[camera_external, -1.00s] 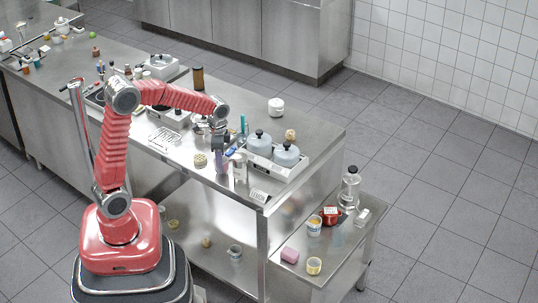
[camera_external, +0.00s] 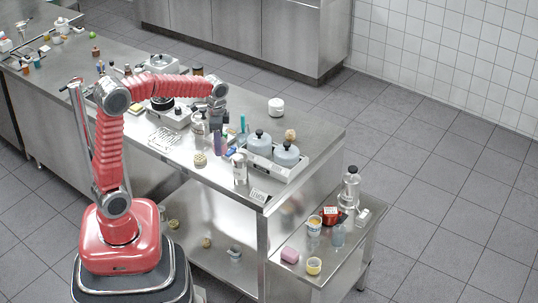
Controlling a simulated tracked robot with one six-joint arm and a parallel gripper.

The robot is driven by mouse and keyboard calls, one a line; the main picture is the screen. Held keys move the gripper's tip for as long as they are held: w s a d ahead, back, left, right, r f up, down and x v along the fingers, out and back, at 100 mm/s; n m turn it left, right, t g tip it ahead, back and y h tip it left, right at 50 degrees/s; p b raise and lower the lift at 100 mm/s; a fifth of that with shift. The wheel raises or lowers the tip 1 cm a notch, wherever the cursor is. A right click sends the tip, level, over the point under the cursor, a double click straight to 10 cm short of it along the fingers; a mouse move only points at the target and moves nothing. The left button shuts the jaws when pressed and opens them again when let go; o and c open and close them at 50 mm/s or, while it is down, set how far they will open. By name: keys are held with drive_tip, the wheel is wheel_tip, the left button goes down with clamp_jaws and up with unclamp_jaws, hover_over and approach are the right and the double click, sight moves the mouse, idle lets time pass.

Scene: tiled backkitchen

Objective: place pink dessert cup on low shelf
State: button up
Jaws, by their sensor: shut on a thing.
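My gripper (camera_external: 217,127) hangs pointing down above the steel worktop (camera_external: 320,135), left of the two grey-lidded pots. It is shut on a small purplish thing (camera_external: 218,144) below it. This is too small and partly covered to tell for sure whether it is the pink dessert cup. A low steel shelf (camera_external: 308,272) stands at the right end of the worktop. On it are a pink block (camera_external: 290,255), a yellow-and-white cup (camera_external: 314,266), another cup (camera_external: 314,225), a red box (camera_external: 331,214) and a clear bottle (camera_external: 338,236).
Two grey pots (camera_external: 287,155) stand on a steel base, with a small sign (camera_external: 259,195) in front. A tall shaker (camera_external: 239,168) and a turquoise bottle (camera_external: 243,133) stand near my gripper. A glass blender-like jar (camera_external: 350,189) is at the low shelf's back. The under-shelf holds a few small things.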

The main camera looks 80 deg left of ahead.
drive_tip(key=shift+r, duration=0.1)
drive_tip(key=w+d+r+n, duration=0.1)
drive_tip(key=w+d+r, duration=0.2)
drive_tip(key=w, duration=0.3)
drive_tip(key=w+d+r, duration=0.3)
drive_tip(key=w, duration=0.3)
drive_tip(key=w+d+f+m, duration=0.15)
drive_tip(key=w+d, duration=0.25)
drive_tip(key=d, duration=0.4)
drive_tip(key=w+d+f+m, duration=0.1)
drive_tip(key=w+d+f, duration=0.1)
drive_tip(key=w+d, duration=0.45)
drive_tip(key=w+d+f, duration=0.1)
drive_tip(key=w+f, duration=0.2)
drive_tip(key=f, duration=0.7)
drive_tip(key=w+d+f+n, duration=0.1)
drive_tip(key=w+f, duration=0.2)
drive_tip(key=f, duration=0.7)
drive_tip(key=w+f, duration=0.4)
drive_tip(key=f, duration=0.6)
drive_tip(key=shift+d+f, duration=0.3)
drive_tip(key=shift+d, duration=0.1)
drive_tip(key=shift+n, duration=0.25)
